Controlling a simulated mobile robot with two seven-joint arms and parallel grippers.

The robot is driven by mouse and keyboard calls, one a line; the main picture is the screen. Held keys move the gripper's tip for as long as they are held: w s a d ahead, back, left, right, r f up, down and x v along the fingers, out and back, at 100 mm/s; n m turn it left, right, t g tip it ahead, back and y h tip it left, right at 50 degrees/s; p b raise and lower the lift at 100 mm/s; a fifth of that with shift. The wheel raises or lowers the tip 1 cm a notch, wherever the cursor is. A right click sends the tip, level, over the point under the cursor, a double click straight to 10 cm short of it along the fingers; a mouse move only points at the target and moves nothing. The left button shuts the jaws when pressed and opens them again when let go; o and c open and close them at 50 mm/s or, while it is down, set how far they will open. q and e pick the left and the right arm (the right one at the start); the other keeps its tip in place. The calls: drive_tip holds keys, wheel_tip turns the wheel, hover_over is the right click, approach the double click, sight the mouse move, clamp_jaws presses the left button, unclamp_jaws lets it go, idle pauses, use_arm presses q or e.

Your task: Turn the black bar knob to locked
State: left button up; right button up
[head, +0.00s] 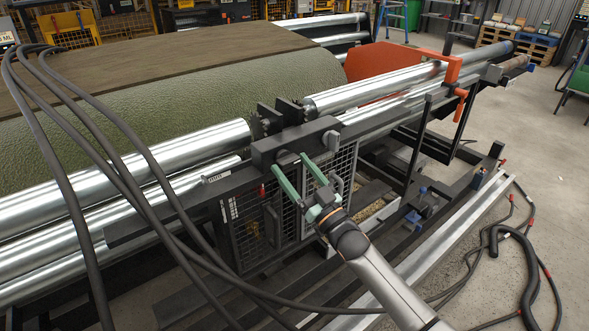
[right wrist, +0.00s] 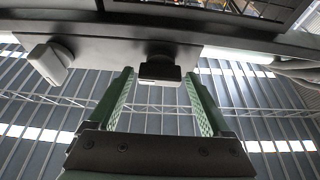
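The black bar knob (right wrist: 160,71) sits on the underside-facing front of a dark grey box (head: 272,151). In the right wrist view it lies between the two green fingertips of my right gripper (right wrist: 158,76), with the bar running crosswise from finger to finger. My right gripper also shows in the head view (head: 289,157), its fingertips up at the box face. The fingers stand apart and are not visibly closed on the knob; whether one touches it I cannot tell. Any locked mark is not readable. My left gripper is out of view.
A wire-mesh guard (head: 265,230) is below the box. Steel rollers (head: 130,172) and a green turf roll (head: 210,95) lie behind. Black hoses (head: 110,165) cross the left.

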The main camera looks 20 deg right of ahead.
drive_tip(key=c, duration=1.1)
